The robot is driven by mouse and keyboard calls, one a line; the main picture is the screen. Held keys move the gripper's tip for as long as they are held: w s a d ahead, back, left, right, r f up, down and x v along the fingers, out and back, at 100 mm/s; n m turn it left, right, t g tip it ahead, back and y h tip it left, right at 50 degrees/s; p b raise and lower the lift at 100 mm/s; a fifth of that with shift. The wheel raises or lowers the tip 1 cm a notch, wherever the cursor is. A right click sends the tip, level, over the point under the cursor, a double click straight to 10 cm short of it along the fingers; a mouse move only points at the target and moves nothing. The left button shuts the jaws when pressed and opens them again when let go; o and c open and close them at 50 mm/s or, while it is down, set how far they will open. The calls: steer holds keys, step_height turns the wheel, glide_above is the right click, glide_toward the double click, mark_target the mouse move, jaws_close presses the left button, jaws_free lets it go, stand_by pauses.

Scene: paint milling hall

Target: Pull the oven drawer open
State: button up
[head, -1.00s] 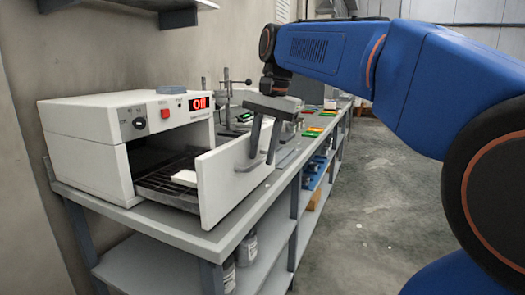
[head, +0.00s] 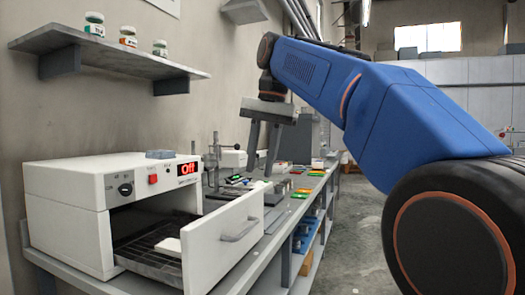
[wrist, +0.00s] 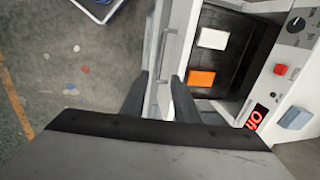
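The white oven (head: 70,200) stands on the bench at left in the head view, its red display reading "Off". Its drawer (head: 215,250) is pulled out, with the rack inside exposed. The bar handle (head: 240,231) on the drawer front is free. My gripper (head: 261,172) is above and beyond the handle, fingers pointing down, apart and empty. In the wrist view, my gripper (wrist: 160,82) shows open fingers, with the handle (wrist: 161,60) below between them. A white block (wrist: 213,38) and an orange block (wrist: 201,78) lie in the drawer; the head view shows only a white one (head: 168,246).
A wall shelf (head: 110,62) with three small jars hangs above the oven. The bench (head: 290,212) runs on behind the drawer with a stand and several coloured items. Open floor (head: 350,230) lies to the right of the bench.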

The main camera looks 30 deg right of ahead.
steer(key=shift+s+d+r, duration=0.1)
steer(key=shift+r, duration=0.65)
steer(key=shift+s+d+r, duration=0.1)
steer(key=shift+r, duration=0.6)
steer(key=shift+a+f, duration=0.1)
steer(key=s+a+f+n+t, duration=0.1)
steer(key=s+f, duration=0.4)
steer(key=f, duration=0.9)
steer(key=s+a+f+n+t, duration=0.1)
steer(key=s+f+n, duration=0.4)
steer(key=f, duration=1)
steer(key=s+a+f+n+t+h, duration=0.1)
steer(key=s+a+f+n, duration=0.2)
steer(key=f, duration=1.2)
steer(key=shift+s+a+n, duration=0.3)
steer(key=shift+s+n, duration=0.5)
steer(key=shift+s, duration=0.4)
